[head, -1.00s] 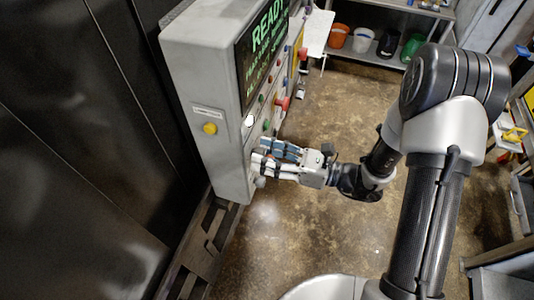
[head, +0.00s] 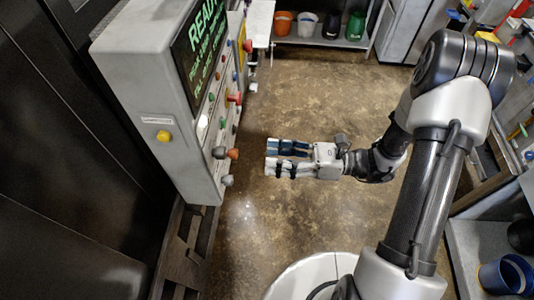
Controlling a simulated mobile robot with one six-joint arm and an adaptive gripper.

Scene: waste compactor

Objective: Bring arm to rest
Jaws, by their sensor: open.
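My gripper (head: 268,158) is open and empty in the head view. It hangs over the brown floor, to the right of the control panel (head: 145,92) and apart from it, with its fingers pointing left toward the panel. The panel's screen (head: 203,47) shows green text beginning with "READY". Its face carries several coloured buttons and knobs, including a red one (head: 234,98) and an orange one (head: 233,154). A yellow button (head: 163,136) is on the near side. My arm is bent, with its elbow at the upper right.
A shelf (head: 310,41) with several buckets stands at the back. A bench with a blue container (head: 505,277) is at the lower right. Dark cabinet doors (head: 55,190) fill the left. The floor (head: 300,95) between panel and arm is clear.

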